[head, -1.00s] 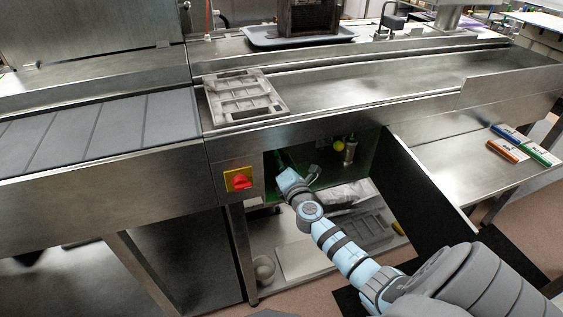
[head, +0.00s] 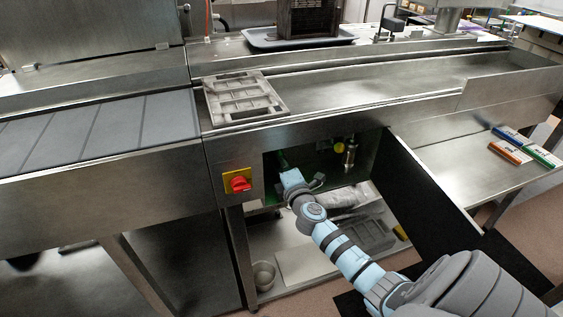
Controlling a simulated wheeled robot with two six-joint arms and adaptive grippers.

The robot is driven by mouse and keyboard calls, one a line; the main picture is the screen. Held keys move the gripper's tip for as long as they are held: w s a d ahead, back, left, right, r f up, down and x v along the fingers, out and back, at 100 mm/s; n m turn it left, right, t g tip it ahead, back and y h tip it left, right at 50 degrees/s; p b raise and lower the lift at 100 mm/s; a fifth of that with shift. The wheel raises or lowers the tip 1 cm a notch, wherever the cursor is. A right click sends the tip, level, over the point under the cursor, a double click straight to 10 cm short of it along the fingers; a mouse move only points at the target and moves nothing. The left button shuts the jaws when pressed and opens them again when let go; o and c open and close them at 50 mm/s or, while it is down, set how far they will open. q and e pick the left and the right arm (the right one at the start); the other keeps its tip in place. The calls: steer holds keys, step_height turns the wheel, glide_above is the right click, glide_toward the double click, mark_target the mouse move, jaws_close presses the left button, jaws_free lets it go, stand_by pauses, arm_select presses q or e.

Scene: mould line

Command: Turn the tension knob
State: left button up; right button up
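The machine's front has an open bay with a dark green interior. A small round yellow-green knob (head: 338,147) shows inside it, beside a metal cylinder (head: 350,152); I cannot tell for sure whether it is the tension knob. My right arm reaches in from the lower right, and its light-blue wrist is at the left part of the bay, below and left of the yellow-green knob. The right gripper's fingers are hidden behind the wrist, so their state and any contact do not show. My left gripper is not in view.
A red rotary switch (head: 239,184) on a yellow plate sits left of the bay. A dark open door panel (head: 425,190) stands right of the arm. A metal mould (head: 243,99) lies on the ledge above. A lower shelf holds a grey tray (head: 365,232) and a bowl (head: 263,274).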

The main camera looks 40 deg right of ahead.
steer(key=o, duration=1.2)
steer(key=shift+s, duration=0.1)
steer(key=v, duration=1.1)
steer(key=shift+s+a, duration=0.2)
steer(key=shift+s, duration=0.15)
